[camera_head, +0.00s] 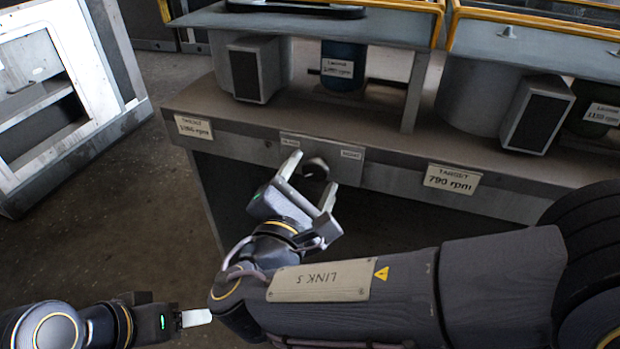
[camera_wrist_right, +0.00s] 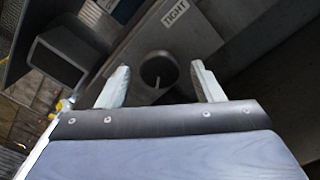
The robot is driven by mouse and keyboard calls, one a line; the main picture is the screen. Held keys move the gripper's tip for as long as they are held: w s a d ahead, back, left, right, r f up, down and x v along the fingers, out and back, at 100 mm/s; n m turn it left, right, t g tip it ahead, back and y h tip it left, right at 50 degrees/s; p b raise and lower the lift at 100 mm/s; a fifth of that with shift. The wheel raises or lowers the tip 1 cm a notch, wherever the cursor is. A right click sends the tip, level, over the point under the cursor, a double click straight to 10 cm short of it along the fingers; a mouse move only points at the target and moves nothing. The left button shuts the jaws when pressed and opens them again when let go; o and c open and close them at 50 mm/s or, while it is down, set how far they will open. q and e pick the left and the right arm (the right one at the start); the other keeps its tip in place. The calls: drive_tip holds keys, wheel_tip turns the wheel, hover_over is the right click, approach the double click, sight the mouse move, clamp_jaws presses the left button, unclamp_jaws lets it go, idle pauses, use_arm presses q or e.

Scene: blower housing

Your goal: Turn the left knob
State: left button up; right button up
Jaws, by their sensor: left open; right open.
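A dark round knob (camera_head: 316,168) sits on a pale plate on the front edge of the grey bench. It is the only knob that I can make out. In the right wrist view, the knob (camera_wrist_right: 157,69) shows a slot-like mark. My right gripper (camera_head: 311,178) is open in front of the knob. Its fingers are spread to either side, and no contact is visible. In the right wrist view the knob lies between the fingertips and beyond them. My left gripper (camera_head: 196,318) is open and empty low at the left, away from the bench.
The grey bench (camera_head: 240,118) carries two blower housings with dark vents (camera_head: 245,75) (camera_head: 538,121). A target label (camera_head: 452,179) reads 790 rpm, and another label (camera_head: 193,127) is at the left. A pale cabinet (camera_head: 60,90) stands at the left. The floor between is clear.

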drive_tip(key=p+v, duration=0.1)
drive_tip(key=v, duration=0.7)
drive_tip(key=shift+w+d, duration=0.1)
drive_tip(key=d+f+m+g+h, duration=0.1)
drive_tip(key=d+f+m+g, duration=0.35)
drive_tip(key=d, duration=0.55)
drive_tip(key=d+f+m+g, duration=0.4)
drive_tip(key=d+g, duration=0.2)
drive_tip(key=d, duration=0.3)
drive_tip(key=s+d+f+m+g+y, duration=0.55)
drive_tip(key=s+m+y, duration=0.2)
drive_tip(key=m, duration=0.25)
wheel_tip(320, 180, up, 30)
drive_tip(key=m+t+y+p, duration=0.1)
drive_tip(key=m+t+p, duration=0.1)
drive_tip(key=p, duration=1.2)
drive_tip(key=s+a+m+t+y+p, duration=0.1)
drive_tip(key=m+p, duration=0.4)
drive_tip(key=p, duration=1)
drive_tip(key=shift+s+t+y, duration=0.3)
drive_tip(key=shift+t+y, duration=0.15)
drive_tip(key=shift+t, duration=0.25)
